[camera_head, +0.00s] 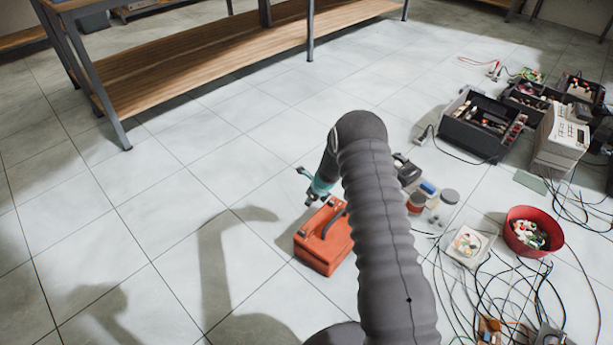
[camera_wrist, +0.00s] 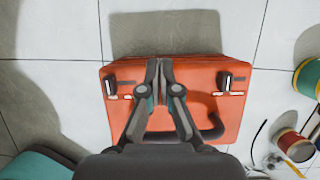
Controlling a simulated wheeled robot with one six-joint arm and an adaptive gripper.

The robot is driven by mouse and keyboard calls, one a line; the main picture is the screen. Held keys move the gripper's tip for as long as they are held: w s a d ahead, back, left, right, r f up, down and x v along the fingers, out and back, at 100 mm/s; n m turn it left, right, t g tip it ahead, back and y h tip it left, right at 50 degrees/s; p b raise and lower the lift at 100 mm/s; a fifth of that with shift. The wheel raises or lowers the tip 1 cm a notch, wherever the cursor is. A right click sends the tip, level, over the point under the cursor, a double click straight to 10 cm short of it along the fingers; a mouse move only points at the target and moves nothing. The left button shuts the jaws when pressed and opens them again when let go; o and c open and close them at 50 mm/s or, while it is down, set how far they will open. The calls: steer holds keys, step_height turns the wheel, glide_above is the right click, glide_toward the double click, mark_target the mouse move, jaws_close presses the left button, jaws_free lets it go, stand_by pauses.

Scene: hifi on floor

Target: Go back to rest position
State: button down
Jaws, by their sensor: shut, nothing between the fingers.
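My gripper (camera_wrist: 160,72) shows in the wrist view with its two fingers together and nothing between them. Behind and below it is an orange-red toolbox (camera_wrist: 222,65) with two dark latches and a dark handle (camera_wrist: 215,130). The fingers overlap the middle of the box in this view; I cannot tell the gap between them. In the head view the toolbox (camera_head: 318,252) stands on the tiled floor just left of my arm (camera_head: 385,220). My arm hides part of the box's surroundings.
A workbench (camera_head: 200,50) stands at the back left. To the right are a dark crate (camera_head: 470,145), a red bowl (camera_head: 518,245) of small parts and jars (camera_head: 448,197). Loose cables (camera_head: 500,290) spread over the floor at lower right. The left floor is clear.

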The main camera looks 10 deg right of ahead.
steer(key=shift+a, duration=0.1)
steer(key=s+n, duration=0.2)
steer(key=s+f+n+g, duration=0.1)
steer(key=s+n, duration=0.1)
steer(key=n, duration=0.1)
steer(key=s+n+g, duration=0.1)
steer(key=s+n, duration=0.1)
steer(key=s, duration=0.1)
steer(key=shift+s+a+f+n, duration=0.1)
steer(key=shift+a+f+n, duration=0.2)
steer(key=shift+a, duration=0.1)
steer(key=s+d+r+n+t+h, duration=0.1)
steer(key=s+r+n, duration=0.5)
steer(key=s+r, duration=0.6)
steer(key=s+d+r+n+t+h, duration=0.1)
steer(key=s+d+r+n+t, duration=0.1)
steer(key=s+r+n, duration=0.5)
steer(key=s+d+r+n+t+h, duration=0.1)
steer(key=s+d+r+n, duration=0.2)
steer(key=s+r, duration=1.5)
steer(key=shift+s+d+r+n+t, duration=0.25)
steer(key=shift+r+n, duration=1.55)
steer(key=shift+r, duration=4.9)
steer(key=shift+w, duration=0.1)
